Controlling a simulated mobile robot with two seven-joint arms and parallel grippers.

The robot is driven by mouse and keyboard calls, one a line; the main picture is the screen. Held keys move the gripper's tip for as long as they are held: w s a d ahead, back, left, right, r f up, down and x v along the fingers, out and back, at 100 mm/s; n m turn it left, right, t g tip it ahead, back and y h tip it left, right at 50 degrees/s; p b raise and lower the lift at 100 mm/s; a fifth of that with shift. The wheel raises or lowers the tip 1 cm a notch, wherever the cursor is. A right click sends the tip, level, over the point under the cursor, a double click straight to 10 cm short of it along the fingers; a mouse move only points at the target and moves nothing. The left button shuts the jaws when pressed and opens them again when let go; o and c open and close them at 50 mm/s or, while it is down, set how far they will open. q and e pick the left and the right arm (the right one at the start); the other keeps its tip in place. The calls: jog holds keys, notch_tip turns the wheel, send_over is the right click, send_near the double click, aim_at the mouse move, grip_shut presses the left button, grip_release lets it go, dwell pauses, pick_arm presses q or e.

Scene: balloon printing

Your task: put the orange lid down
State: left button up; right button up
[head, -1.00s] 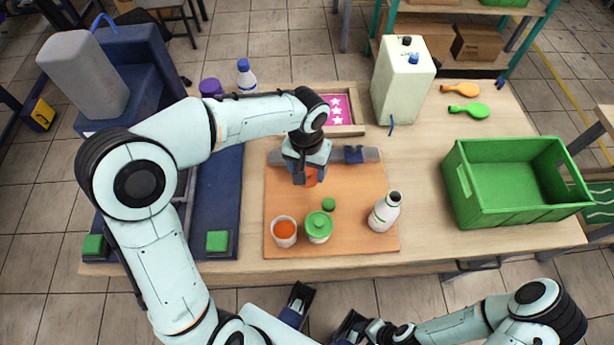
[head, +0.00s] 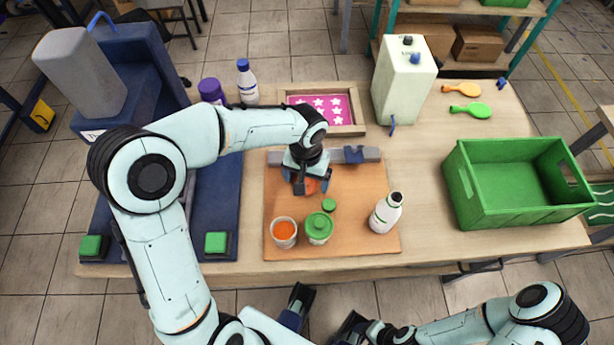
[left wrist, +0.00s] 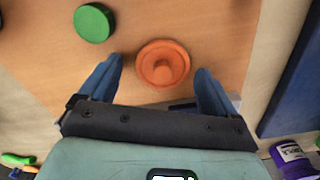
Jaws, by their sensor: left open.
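The orange lid (left wrist: 163,63) lies on the brown board (head: 350,225), knob upward. It also shows partly in the head view (head: 311,187), behind a finger. My left gripper (left wrist: 163,68) is open, its blue fingers on either side of the lid with gaps to both. In the head view my left gripper (head: 311,184) is low over the board's back part. A small green lid (head: 329,205) lies nearby; it also shows in the left wrist view (left wrist: 94,22).
A cup with orange contents (head: 284,232), a green-lidded jar (head: 319,228) and a white bottle (head: 385,213) stand on the board. A grey bar (head: 370,155) lies along its back edge. A green crate (head: 470,190) stands right. The board's right middle is clear.

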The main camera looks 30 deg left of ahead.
pick_arm(q)
jog(key=shift+r, duration=0.1)
jog(key=shift+r, duration=0.3)
notch_tip(320, 180, up, 12)
jog(key=p, duration=0.2)
jog(key=shift+f, duration=0.2)
